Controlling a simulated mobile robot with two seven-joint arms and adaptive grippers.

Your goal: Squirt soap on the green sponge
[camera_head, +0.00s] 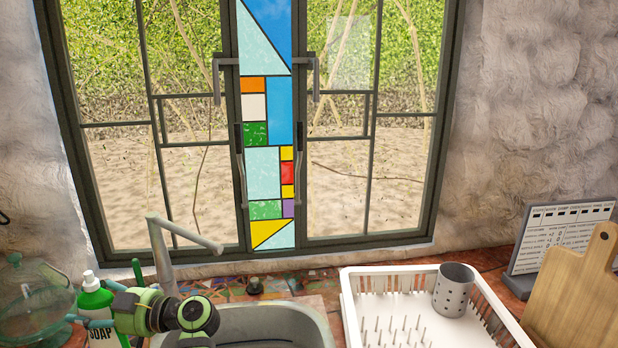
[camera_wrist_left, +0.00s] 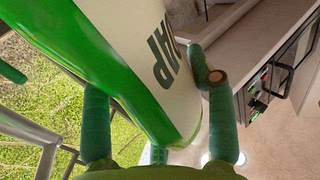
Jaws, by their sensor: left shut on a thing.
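The soap bottle (camera_head: 94,301) is green and white with a white pump top and a SOAP label. It stands roughly upright at the lower left of the head view, left of the sink. My left gripper (camera_head: 105,304) reaches it from the right and is shut on it. In the left wrist view the bottle (camera_wrist_left: 125,60) fills the upper middle, between the green fingers of my left gripper (camera_wrist_left: 155,115). I cannot tell if its base, out of frame, rests on anything. I see no green sponge. My right gripper is not in view.
A grey sink (camera_head: 283,312) with a faucet (camera_head: 162,252) lies right of my gripper. A white dish rack (camera_head: 350,297) holds a grey utensil cup (camera_head: 454,289). A cutting board (camera_head: 580,295) stands at right, a glass jug (camera_head: 35,300) at far left.

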